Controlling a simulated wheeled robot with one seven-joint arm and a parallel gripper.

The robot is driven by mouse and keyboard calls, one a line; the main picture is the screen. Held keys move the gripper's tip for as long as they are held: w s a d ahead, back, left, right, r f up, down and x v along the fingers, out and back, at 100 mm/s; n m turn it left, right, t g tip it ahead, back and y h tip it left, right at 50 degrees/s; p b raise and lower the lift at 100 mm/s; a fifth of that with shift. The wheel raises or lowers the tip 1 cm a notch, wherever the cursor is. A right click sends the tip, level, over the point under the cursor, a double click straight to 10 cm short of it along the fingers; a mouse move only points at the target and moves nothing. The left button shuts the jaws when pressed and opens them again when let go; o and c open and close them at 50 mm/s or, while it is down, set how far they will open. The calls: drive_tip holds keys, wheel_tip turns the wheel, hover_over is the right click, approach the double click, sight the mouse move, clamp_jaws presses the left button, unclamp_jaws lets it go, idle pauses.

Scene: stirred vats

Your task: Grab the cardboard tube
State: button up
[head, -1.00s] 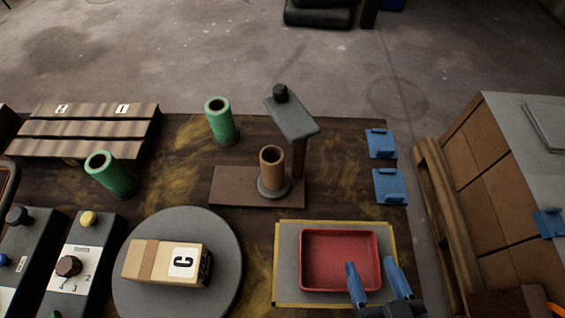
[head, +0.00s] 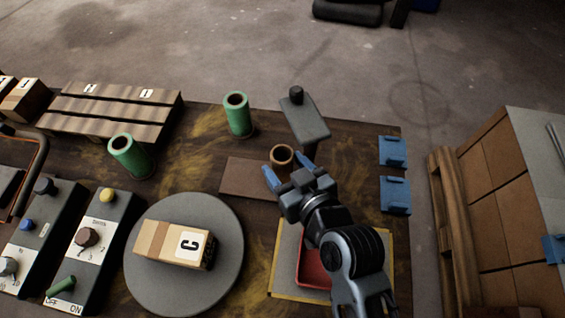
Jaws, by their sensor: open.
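The brown cardboard tube (head: 282,155) stands upright on a brown board with a post, in the middle of the table. Its open top rim shows; its lower part is hidden behind my gripper. My gripper (head: 289,174) is open, with its blue fingers at the tube's near side, one to the left and one to the right. I cannot tell whether the fingers touch the tube or how far they reach down around it.
A post with a grey slanted plate and black knob (head: 304,118) stands close behind the tube. Two green tubes (head: 237,115) (head: 129,156) stand to the left. A red tray (head: 312,270) lies under my arm.

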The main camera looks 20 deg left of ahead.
sight(278, 157)
drive_tip(key=shift+p+x, duration=0.3)
drive_tip(key=shift+x, duration=1.9)
drive_tip(key=shift+w, duration=0.15)
drive_tip(key=c, duration=0.7)
